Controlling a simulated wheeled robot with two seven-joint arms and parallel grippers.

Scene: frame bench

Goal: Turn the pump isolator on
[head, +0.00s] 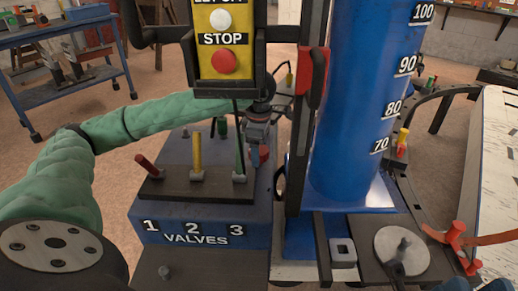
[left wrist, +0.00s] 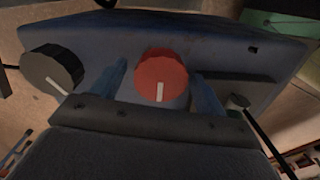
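A red round knob (left wrist: 161,72) with a white mark sits on a blue panel (left wrist: 225,50) in the left wrist view. Its mark points down in that picture. I take it for the pump isolator, but no label is readable. My left gripper (left wrist: 160,85) is open, one blue finger on each side of the knob, with small gaps showing.
A black knob (left wrist: 52,72) sits left of the red one. The valve box (head: 205,232) carries red, yellow and green levers. A yellow stop box (head: 224,75) hangs above. A blue column (head: 350,100) stands right of my left gripper. A red tap handle (head: 456,233) is near my right gripper.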

